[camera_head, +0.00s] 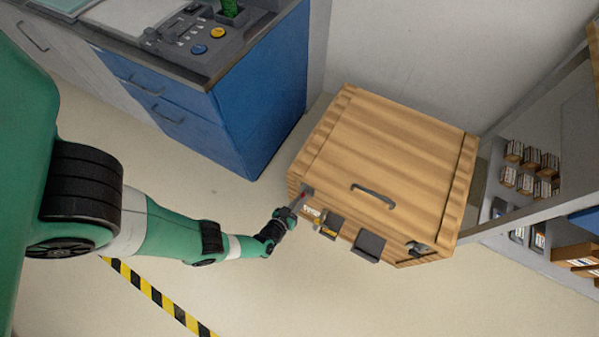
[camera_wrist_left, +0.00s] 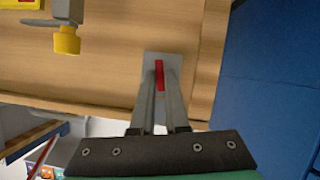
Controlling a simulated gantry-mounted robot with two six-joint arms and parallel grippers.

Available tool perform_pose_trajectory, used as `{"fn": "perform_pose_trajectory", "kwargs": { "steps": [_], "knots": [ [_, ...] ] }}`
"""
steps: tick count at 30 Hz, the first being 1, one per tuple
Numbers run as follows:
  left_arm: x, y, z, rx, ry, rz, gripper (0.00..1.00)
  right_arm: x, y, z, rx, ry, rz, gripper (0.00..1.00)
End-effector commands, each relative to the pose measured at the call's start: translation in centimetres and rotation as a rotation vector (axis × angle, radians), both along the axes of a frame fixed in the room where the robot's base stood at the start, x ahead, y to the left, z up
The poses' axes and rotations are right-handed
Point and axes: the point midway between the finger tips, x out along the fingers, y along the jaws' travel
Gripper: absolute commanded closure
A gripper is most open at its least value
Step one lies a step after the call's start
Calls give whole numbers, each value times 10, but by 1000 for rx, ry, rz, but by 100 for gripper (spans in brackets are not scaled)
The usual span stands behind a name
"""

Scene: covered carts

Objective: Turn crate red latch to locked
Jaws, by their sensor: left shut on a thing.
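The wooden crate (camera_head: 400,150) stands on the floor with a dark handle (camera_head: 373,195) on its lid. The red latch (camera_wrist_left: 159,75) sits on a grey plate (camera_wrist_left: 150,60) on the crate's front, near its left end. My left gripper (camera_wrist_left: 160,88) is shut on the red latch, with its two fingers on either side of it. In the head view the left gripper (camera_head: 296,206) meets the crate's front left corner and mostly hides the latch. My right gripper is not in view.
A yellow knob (camera_wrist_left: 67,41) is beside the latch on the crate front. Dark fittings (camera_head: 369,246) stick out further right. A blue cabinet (camera_head: 240,110) stands at the left and a shelf rack (camera_head: 490,215) at the right. The floor in front is clear.

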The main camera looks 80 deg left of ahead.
Motion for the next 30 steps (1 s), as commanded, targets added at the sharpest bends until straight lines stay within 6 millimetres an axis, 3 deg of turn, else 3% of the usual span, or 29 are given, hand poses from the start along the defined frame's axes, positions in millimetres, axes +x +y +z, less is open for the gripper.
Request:
{"fn": "perform_pose_trajectory", "kwargs": {
  "steps": [22, 23, 27, 30],
  "knots": [
    [1, -1, 0, 79, 77, 0, 100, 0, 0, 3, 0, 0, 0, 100],
    [1, -1, 0, 78, 76, 0, 86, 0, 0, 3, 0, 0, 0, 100],
    [1, 0, 0, 78, 76, 0, 61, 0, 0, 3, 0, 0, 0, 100],
    [1, 0, 0, 78, 76, 0, 57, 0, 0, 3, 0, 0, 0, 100]
  ]
}}
